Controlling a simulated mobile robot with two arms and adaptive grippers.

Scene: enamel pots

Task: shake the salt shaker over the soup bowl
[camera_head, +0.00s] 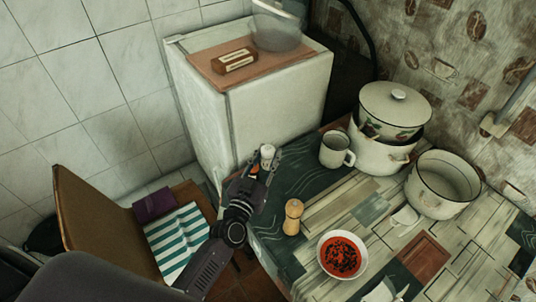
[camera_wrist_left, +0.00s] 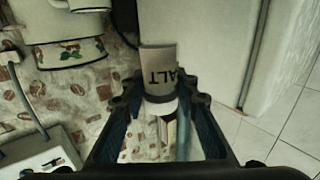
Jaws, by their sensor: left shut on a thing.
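The salt shaker (camera_head: 267,151) is a small pale cylinder held in my left gripper (camera_head: 262,163). In the left wrist view the shaker (camera_wrist_left: 158,72) sits between the two fingers (camera_wrist_left: 160,100), with part of the word SALT showing upside down. My left gripper is shut on it. In the head view it looks roughly upright, near the table's left edge in front of the white cabinet. The soup bowl (camera_head: 342,277) is white with red soup and dark bits. It stands on the table, below and right of the shaker, well apart from it. My right gripper is not in view.
A wooden mill (camera_head: 292,218) stands between the gripper and the bowl. A white mug (camera_head: 336,151), a lidded pot (camera_head: 380,157) and an open pot (camera_head: 442,185) stand farther back. The white cabinet (camera_head: 275,105) rises behind the gripper. A chair (camera_head: 105,225) with a striped cloth (camera_head: 178,240) is left.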

